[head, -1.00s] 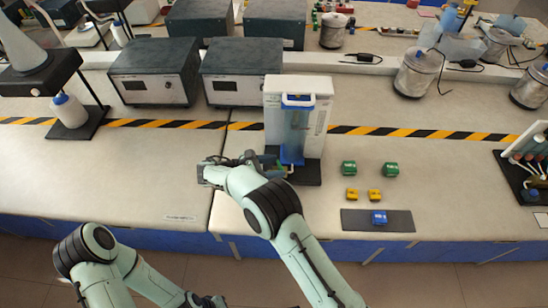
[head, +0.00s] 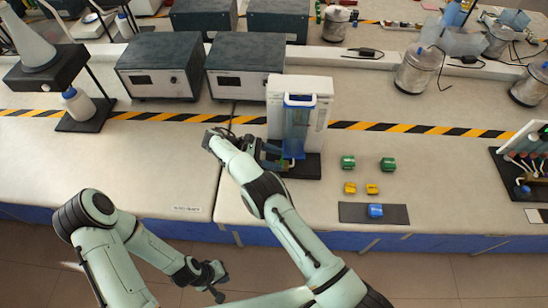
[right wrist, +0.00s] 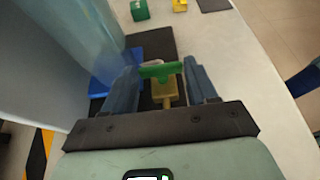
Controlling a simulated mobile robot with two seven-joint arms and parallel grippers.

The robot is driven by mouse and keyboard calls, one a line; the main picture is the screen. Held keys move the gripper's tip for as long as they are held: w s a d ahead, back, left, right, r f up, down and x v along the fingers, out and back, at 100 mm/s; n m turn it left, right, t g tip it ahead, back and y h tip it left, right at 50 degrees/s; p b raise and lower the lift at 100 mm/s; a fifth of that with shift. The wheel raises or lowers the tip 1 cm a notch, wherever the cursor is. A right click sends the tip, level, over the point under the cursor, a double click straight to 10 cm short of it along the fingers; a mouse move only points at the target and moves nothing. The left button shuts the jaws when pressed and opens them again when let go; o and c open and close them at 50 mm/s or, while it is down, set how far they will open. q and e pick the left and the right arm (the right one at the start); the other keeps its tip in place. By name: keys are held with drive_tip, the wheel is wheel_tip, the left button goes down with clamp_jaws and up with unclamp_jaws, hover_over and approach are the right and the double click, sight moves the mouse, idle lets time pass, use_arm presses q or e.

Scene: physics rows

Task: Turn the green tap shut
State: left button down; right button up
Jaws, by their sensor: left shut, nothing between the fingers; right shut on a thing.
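The green tap (right wrist: 160,71) shows in the right wrist view as a green crossbar on a brass-yellow body, at the foot of a clear blue-tinted tank (head: 297,130). The tank is on the front of a white unit on a black base. My right gripper (right wrist: 163,75) is shut on the tap, one finger at each end of the green bar. In the head view my right gripper (head: 277,160) is beside the tank's foot, and my arm hides most of the tap. My left gripper (head: 217,283) is shut and empty, low in front of the bench.
Two green blocks (head: 347,162), two yellow blocks (head: 350,188) and a blue block (head: 376,211) on a dark mat (head: 352,213) are right of the unit. Two grey boxes (head: 160,68) stand behind. The bench left of my right arm is clear.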

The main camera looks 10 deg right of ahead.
idle(0.4)
drive_tip(key=o, duration=1.1)
drive_tip(key=shift+c, duration=0.2)
drive_tip(key=shift+r, duration=0.1)
